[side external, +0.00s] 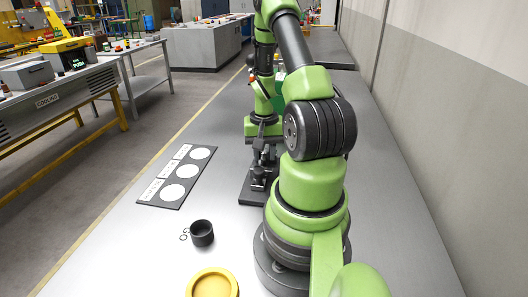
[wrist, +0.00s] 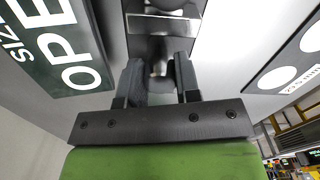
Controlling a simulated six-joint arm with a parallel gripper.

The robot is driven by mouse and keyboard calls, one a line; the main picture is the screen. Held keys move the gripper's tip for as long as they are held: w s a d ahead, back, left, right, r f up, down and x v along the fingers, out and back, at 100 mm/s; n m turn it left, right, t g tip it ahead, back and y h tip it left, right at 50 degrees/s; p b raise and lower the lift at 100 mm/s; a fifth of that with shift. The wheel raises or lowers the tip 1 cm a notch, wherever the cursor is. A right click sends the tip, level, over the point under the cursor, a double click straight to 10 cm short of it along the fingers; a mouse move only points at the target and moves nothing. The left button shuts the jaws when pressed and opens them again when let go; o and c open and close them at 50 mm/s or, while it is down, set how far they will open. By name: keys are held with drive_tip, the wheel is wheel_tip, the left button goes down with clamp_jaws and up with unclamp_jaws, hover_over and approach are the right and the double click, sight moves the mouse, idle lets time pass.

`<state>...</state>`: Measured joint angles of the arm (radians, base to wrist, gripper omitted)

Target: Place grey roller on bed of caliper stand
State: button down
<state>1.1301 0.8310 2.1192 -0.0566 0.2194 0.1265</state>
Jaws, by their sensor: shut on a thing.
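The caliper stand (side external: 256,190) is a dark base with an upright grey fixture, on the metal table below my wrist in the side view. In the wrist view its dark body and shiny metal parts (wrist: 160,24) lie just beyond the fingertips. My gripper (wrist: 159,66) is shut on the grey roller (wrist: 159,72), which shows only partly between the two dark fingers. In the side view my gripper (side external: 264,146) is low over the stand, and the roller cannot be made out there. I cannot tell whether the roller touches the bed.
A dark board with three white discs (side external: 180,171) lies left of the stand. A green lettered sign (wrist: 62,45) is beside the stand. A wall runs along the right.

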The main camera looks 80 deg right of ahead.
drive_tip(key=shift+f, duration=0.15)
drive_tip(key=c, duration=0.8)
unclamp_jaws()
wheel_tip(320, 180, up, 12)
drive_tip(key=w+a+r+n+t+h, duration=0.1)
drive_tip(key=w+a+r+n+t, duration=0.25)
drive_tip(key=w+a+r, duration=0.5)
drive_tip(key=s+a+r+n+t+y, duration=0.1)
drive_tip(key=s+a+r+n, duration=0.1)
drive_tip(key=a, duration=0.4)
drive_tip(key=s+a+r+n+t+y, duration=0.1)
drive_tip(key=a+r+n, duration=0.1)
drive_tip(key=a, duration=0.4)
drive_tip(key=s+a+r+n+t+y, duration=0.1)
drive_tip(key=s+a+r+n, duration=0.1)
drive_tip(key=a, duration=0.4)
drive_tip(key=shift+s+a+r+n+t, duration=0.15)
drive_tip(key=shift+s+a+n+t, duration=0.2)
drive_tip(key=shift+n, duration=0.4)
